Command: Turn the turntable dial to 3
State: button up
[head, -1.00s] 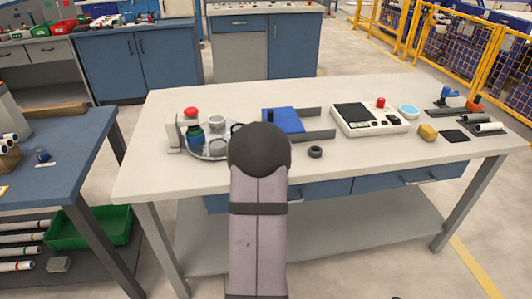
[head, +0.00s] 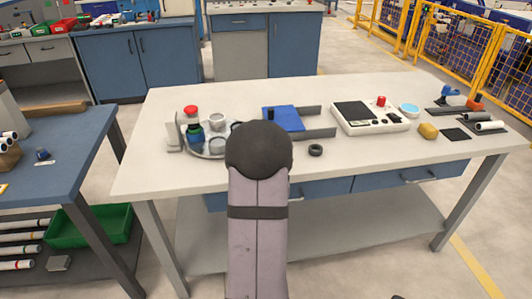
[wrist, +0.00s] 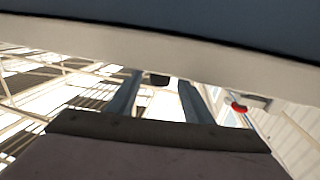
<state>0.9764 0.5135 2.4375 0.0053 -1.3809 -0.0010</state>
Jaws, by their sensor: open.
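The turntable (head: 212,154) is a round grey tray at the left part of the white-topped bench in the head view. It carries a blue-green item (head: 195,136) and several grey round pieces (head: 217,145). My arm covers its right side. A red knob (head: 190,109) stands on a bracket at its back left. I cannot make out the dial or its numbers. My gripper is hidden behind my arm in the head view. In the wrist view my gripper (wrist: 160,86) shows two blue-grey fingers apart, with a small dark piece seen between them, not clearly held.
Behind my arm lies a blue block (head: 284,118) with grey rails. A black ring (head: 315,150) sits near the front. A white panel with a red button (head: 370,118), a yellow lump (head: 428,131) and pipes (head: 490,126) are at the right. The bench front is mostly clear.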

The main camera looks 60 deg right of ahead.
jog(key=shift+p+v, duration=0.6)
jog(key=shift+v, duration=1.25)
